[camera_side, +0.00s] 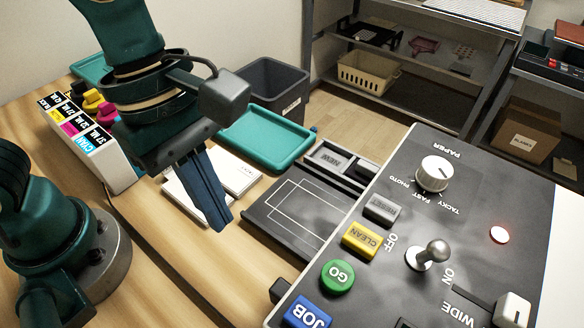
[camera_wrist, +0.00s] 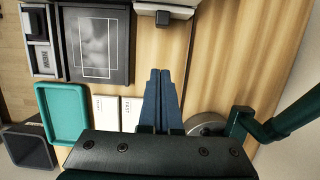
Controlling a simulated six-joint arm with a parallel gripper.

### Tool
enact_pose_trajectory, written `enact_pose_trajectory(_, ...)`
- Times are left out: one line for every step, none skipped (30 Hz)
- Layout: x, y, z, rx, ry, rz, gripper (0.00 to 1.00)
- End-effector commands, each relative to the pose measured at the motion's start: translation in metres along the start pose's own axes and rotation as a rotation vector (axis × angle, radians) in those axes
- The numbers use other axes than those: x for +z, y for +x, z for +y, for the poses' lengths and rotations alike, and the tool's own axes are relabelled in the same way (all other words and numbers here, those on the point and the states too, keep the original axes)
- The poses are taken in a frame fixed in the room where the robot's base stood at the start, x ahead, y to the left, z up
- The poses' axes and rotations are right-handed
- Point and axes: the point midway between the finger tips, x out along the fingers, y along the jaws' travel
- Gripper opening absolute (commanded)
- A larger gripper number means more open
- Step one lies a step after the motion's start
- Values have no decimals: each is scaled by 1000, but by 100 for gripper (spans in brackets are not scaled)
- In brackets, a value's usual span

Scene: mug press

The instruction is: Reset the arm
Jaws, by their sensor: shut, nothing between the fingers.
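My gripper (camera_side: 219,218) hangs in the air above the wooden table (camera_side: 160,228), pointing down and slightly to the right in the side view. Its blue fingers are shut together with nothing between them. In the wrist view the fingertips (camera_wrist: 160,73) also lie side by side over the wood. The gripper touches nothing that I can see. The arm hides part of the table and of the white boxes behind it.
A control panel (camera_side: 384,261) stands at the right. A dark plate (camera_side: 302,215) with white outlines lies beside it. White boxes (camera_side: 236,174), a teal tray (camera_side: 272,158), a grey bin (camera_side: 273,86) and an ink cartridge rack (camera_side: 108,160) stand around. Open wood lies at the front.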

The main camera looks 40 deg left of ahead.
Motion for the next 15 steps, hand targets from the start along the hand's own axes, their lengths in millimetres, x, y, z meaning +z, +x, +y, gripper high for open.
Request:
enact_pose_trajectory(1,-6,1,4,0,-3,0)
enact_pose_trajectory(0,-9,1,3,0,-2,0)
enact_pose_trajectory(0,-13,1,4,-1,-2,0)
enact_pose_trajectory(0,-15,1,3,-1,-1,0)
enact_pose_trajectory(0,-16,1,2,-1,-1,0)
enact_pose_trajectory(-1,-18,1,2,-5,0,0)
enact_pose_trajectory(-2,-20,2,6,-10,-1,0)
enact_pose_trajectory(-3,-22,4,14,-19,-4,0)
enact_pose_trajectory(-5,-28,8,35,-36,-13,0)
enact_pose_trajectory(-8,-31,10,51,-50,-18,0)
enact_pose_trajectory(-11,-35,12,70,-66,-22,0)
enact_pose_trajectory(-18,-40,15,100,-82,-26,0)
enact_pose_trajectory(-24,-44,17,126,-80,-26,0)
enact_pose_trajectory(-30,-48,19,154,-64,-23,0)
enact_pose_trajectory(-40,-53,21,195,-16,-10,0)
